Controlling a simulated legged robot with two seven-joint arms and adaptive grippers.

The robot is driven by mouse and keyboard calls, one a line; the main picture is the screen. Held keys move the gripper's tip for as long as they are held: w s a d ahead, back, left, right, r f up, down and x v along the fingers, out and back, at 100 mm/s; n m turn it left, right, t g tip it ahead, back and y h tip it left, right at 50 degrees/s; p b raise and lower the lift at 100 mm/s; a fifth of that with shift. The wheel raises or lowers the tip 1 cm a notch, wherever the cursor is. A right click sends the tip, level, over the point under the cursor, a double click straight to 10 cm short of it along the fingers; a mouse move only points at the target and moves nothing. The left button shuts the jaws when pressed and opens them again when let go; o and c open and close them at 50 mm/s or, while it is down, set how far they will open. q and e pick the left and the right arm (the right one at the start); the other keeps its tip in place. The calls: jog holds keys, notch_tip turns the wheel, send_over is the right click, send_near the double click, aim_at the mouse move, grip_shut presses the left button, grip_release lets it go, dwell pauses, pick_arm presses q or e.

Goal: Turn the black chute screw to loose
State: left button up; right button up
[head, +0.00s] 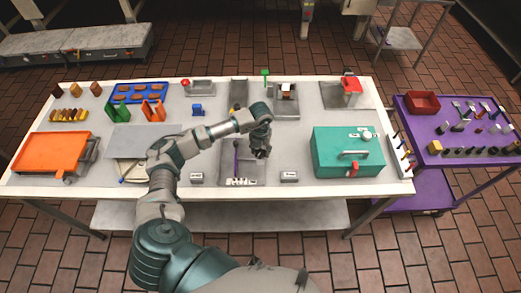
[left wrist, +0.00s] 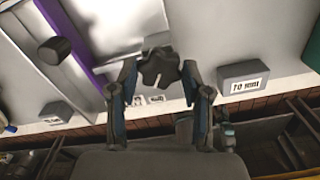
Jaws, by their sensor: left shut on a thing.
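The black chute screw (left wrist: 158,68) is a dark lobed knob in the left wrist view, in front of a grey metal chute (left wrist: 125,25). My left gripper (left wrist: 158,75) has a finger on each side of the knob and is shut on it. In the head view, my left gripper (head: 260,152) points down over the right part of a grey tray-like station (head: 228,172) near the table's front edge. The knob is hidden by the gripper there. I cannot read the screw's turn angle. My right gripper is in neither view.
A purple bar (left wrist: 75,45) with a dark knob stands left of the chute. Small labelled blocks (head: 196,178) and (head: 289,177) flank the station. A teal box (head: 348,150) is to the right and an orange tray (head: 48,152) is far left.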

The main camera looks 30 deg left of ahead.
aim_at(260, 151)
pick_arm(q)
jog(key=shift+w+a+r, duration=0.1)
jog(key=shift+w+r, duration=0.15)
jog(key=shift+r, duration=0.05)
jog(key=o, duration=0.9)
jog(key=shift+o, duration=1.3)
jog(key=shift+f, duration=0.25)
notch_tip(260, 151, up, 12)
jog(key=shift+a, duration=0.1)
